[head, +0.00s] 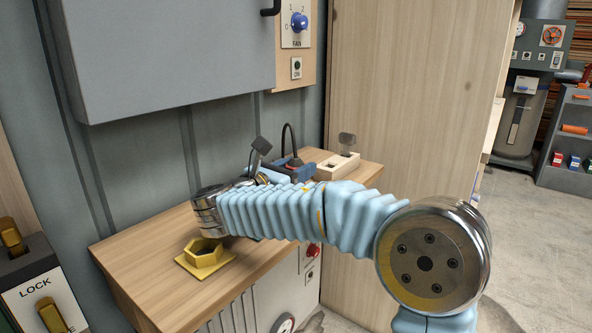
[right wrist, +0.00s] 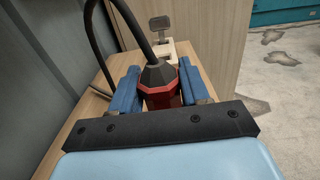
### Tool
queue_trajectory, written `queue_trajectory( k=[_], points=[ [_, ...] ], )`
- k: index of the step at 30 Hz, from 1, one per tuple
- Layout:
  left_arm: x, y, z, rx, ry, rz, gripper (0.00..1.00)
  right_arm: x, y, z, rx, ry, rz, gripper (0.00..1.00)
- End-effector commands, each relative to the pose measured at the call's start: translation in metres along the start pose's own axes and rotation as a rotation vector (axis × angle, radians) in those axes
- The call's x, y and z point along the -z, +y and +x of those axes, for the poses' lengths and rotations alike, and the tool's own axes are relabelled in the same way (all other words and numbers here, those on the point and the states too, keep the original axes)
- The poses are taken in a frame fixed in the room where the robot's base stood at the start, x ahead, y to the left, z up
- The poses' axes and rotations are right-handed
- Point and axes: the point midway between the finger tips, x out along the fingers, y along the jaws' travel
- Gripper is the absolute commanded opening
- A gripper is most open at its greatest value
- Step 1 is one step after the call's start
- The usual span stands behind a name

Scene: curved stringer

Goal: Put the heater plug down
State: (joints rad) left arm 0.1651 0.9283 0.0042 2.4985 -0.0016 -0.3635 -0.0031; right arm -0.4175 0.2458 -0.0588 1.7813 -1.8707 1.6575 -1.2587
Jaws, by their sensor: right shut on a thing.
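The heater plug (right wrist: 160,78) is red with a dark grey top, and a black cable arches up from it. My right gripper (right wrist: 160,90) is shut on the plug, with one blue finger on each side of it. In the head view the plug (head: 294,162) shows partly between the blue fingers of the right gripper (head: 288,172), over the back of the wooden cabinet top (head: 160,262). My right arm hides much of that top, and I cannot tell whether the plug touches it. My left gripper is not in view.
A pale block (head: 338,165) with a grey upright piece stands just right of the plug. A yellow hexagonal holder (head: 205,256) sits at the cabinet's left. A grey wall box (head: 165,50) hangs above, and a wooden panel (head: 410,110) stands at the right.

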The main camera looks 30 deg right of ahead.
Motion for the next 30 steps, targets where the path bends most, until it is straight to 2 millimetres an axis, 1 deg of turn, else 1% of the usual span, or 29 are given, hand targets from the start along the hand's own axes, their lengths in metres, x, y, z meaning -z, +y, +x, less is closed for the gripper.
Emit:
queue_trajectory(
  k=[6, 7, 11, 18, 21, 23, 25, 30],
  points=[
    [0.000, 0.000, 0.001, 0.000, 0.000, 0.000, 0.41, 0.003, 0.000, 0.000, 0.000, 0.000, 0.000, 0.12],
    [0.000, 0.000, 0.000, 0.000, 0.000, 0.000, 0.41, 0.002, 0.000, 0.000, 0.000, 0.000, 0.001, 0.50],
    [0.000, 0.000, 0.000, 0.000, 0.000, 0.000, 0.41, 0.002, 0.000, 0.000, 0.000, 0.000, 0.000, 0.70],
    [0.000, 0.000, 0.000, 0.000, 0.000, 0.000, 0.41, 0.002, 0.000, 0.000, 0.000, 0.000, 0.000, 0.71],
    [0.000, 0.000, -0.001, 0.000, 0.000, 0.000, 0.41, -0.002, 0.000, 0.000, 0.000, 0.000, 0.001, 0.71],
    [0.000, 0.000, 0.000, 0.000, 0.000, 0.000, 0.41, -0.001, 0.000, -0.007, -0.002, 0.000, 0.000, 0.71],
    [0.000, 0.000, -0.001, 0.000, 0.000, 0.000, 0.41, -0.001, 0.001, -0.018, -0.004, -0.001, 0.000, 0.71],
    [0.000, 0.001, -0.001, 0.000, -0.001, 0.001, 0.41, -0.002, 0.001, -0.058, -0.005, -0.001, 0.000, 0.71]
  ],
)
